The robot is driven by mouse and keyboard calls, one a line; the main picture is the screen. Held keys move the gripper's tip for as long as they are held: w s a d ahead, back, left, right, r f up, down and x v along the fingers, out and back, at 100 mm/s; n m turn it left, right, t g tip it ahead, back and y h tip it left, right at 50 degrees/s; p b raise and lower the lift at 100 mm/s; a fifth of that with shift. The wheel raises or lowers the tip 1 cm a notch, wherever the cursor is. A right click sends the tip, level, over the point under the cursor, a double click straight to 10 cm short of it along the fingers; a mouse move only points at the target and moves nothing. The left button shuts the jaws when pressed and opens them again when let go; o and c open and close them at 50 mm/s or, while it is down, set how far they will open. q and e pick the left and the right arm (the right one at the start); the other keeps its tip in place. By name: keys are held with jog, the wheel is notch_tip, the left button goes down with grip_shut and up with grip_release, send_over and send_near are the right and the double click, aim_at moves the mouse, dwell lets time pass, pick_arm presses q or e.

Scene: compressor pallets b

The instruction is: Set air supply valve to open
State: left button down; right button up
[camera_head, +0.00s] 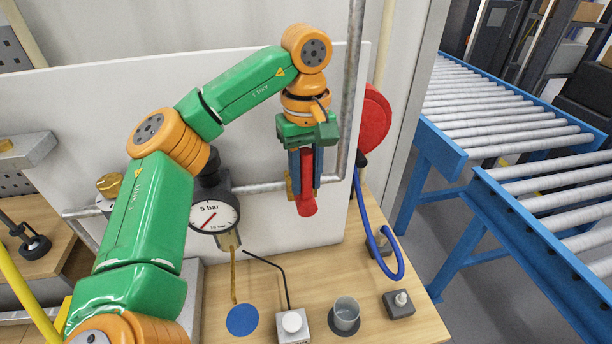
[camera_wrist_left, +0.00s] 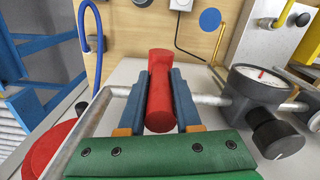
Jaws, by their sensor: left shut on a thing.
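The air supply valve has a red handle (camera_head: 307,202) on the grey pipe (camera_head: 262,187) along the white panel. The handle hangs down, crosswise to the horizontal pipe. My left gripper (camera_head: 305,178) reaches it from above, with its blue fingers on both sides, shut on the handle. In the left wrist view, the red handle (camera_wrist_left: 160,82) lies between the two blue fingers (camera_wrist_left: 160,100). The valve body is mostly hidden behind the gripper; a bit of brass shows beside the fingers. My right gripper is in neither view.
A pressure gauge (camera_head: 214,213) with a black knob sits left of the valve. A red disc-shaped reel (camera_head: 374,118) and a blue hose (camera_head: 376,235) are at its right. A white button box (camera_head: 292,324), a cup (camera_head: 346,312) and a blue disc (camera_head: 242,320) are on the wooden bench below.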

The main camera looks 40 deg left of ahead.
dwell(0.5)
pick_arm(q)
jog(key=w+g+y, duration=0.1)
jog(key=d+g+y, duration=0.1)
jog(key=g, duration=0.1)
jog(key=shift+w+d+f+y, duration=0.2)
jog(key=shift+w+f+y, duration=0.1)
jog(key=shift+w+y, duration=0.1)
jog(key=c, duration=0.6)
grip_release()
jog(key=shift+a, duration=0.1)
jog(key=shift+w+a, duration=0.1)
